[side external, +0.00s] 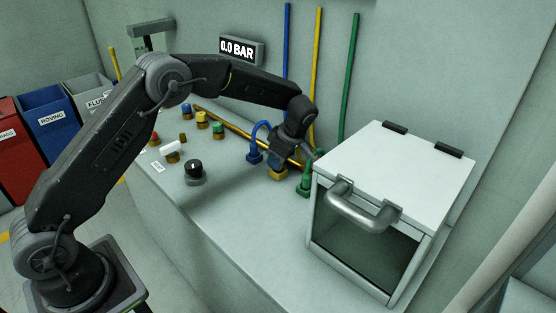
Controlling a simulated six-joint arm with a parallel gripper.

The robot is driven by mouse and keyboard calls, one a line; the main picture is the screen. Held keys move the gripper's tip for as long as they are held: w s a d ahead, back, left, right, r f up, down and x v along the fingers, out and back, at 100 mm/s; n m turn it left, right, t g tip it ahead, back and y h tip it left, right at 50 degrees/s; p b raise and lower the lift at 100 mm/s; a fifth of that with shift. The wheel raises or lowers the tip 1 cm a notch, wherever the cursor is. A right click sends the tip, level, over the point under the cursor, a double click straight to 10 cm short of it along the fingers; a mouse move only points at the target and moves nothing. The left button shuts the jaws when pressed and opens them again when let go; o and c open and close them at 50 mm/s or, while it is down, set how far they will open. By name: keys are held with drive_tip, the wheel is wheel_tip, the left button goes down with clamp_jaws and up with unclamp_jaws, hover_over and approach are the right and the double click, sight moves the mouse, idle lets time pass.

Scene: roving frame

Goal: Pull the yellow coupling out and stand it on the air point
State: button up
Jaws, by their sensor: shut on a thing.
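My gripper (280,163) points down at the back of the bench and is shut on the yellow coupling (279,174). Only the lower yellow part shows below the fingers; its upper part is hidden by my gripper. A blue coupling (254,156) with a curved blue hose stands just left of it. A green coupling (303,189) stands just right, close to the glass-fronted box. Several small brass stubs stand further left, some with coloured tops, including a yellow-topped one (201,118). I cannot tell which of them is the air point.
The white box (425,160) with a grey handle stands close on the right. A brass pipe (235,126) runs behind the couplings. A black knob (193,172) and a white cylinder (170,149) are at left. A wall display (237,49) reads 0.0 BAR. The front bench is clear.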

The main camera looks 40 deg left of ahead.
drive_tip(key=shift+r, duration=2.1)
drive_tip(key=shift+a, duration=0.1)
drive_tip(key=s+a+r, duration=0.3)
drive_tip(key=s, duration=0.8)
drive_tip(key=s+a+r, duration=0.3)
drive_tip(key=s, duration=0.8)
drive_tip(key=w+d+f, duration=0.1)
drive_tip(key=d+f, duration=0.1)
drive_tip(key=d, duration=0.1)
drive_tip(key=w+d+f, duration=0.2)
drive_tip(key=d, duration=0.1)
drive_tip(key=w+d+f, duration=0.1)
drive_tip(key=d+f, duration=0.2)
drive_tip(key=d, duration=0.1)
drive_tip(key=shift+w+d, duration=0.1)
drive_tip(key=shift+w, duration=0.15)
drive_tip(key=shift+f, duration=1.95)
drive_tip(key=shift+f, duration=0.15)
